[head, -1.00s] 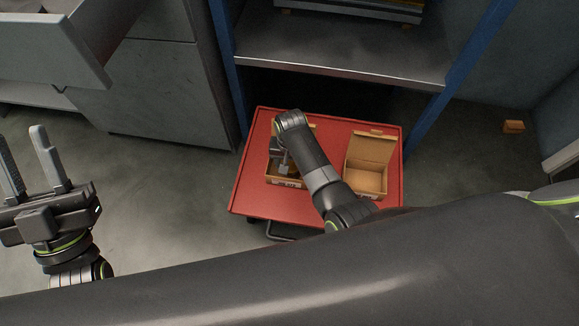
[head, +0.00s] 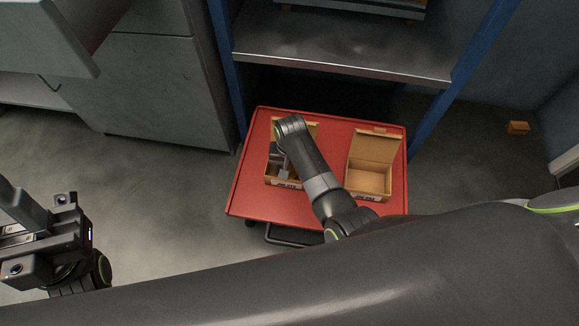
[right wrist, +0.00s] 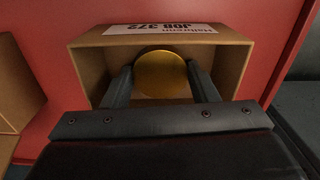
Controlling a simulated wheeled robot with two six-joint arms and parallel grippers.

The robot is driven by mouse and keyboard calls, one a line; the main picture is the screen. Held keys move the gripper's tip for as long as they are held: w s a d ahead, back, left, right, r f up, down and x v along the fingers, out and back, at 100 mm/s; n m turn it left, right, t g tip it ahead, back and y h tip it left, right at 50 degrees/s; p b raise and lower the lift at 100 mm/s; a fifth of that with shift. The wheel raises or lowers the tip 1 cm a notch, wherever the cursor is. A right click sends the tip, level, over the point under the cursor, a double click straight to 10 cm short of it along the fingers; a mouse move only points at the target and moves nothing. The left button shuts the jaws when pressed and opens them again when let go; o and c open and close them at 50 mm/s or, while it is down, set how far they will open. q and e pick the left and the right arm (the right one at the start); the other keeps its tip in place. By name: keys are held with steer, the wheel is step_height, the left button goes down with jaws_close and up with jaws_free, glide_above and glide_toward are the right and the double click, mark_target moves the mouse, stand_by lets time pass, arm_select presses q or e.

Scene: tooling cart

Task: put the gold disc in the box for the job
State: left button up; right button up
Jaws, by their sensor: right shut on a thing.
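The gold disc (right wrist: 162,74) is held between the fingers of my right gripper (right wrist: 160,82) in the right wrist view. It is at the mouth of an open cardboard box (right wrist: 90,62) whose label reads JOB 372, upside down. How deep it sits there I cannot tell. In the head view my right gripper (head: 282,172) is at this left box (head: 286,184), and my arm hides part of it. A second open box (head: 368,180) stands to its right, looking empty; its label is too small to read. My left gripper (head: 20,215) is cut off at the left edge, its fingertips out of frame.
Both boxes stand on a red cart top (head: 245,190). A metal shelf (head: 340,55) with blue posts rises behind it. Grey cabinets (head: 150,85) stand at the left, with an open drawer. A small orange block (head: 518,128) lies at the far right.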

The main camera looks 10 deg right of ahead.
steer(key=o, duration=1.3)
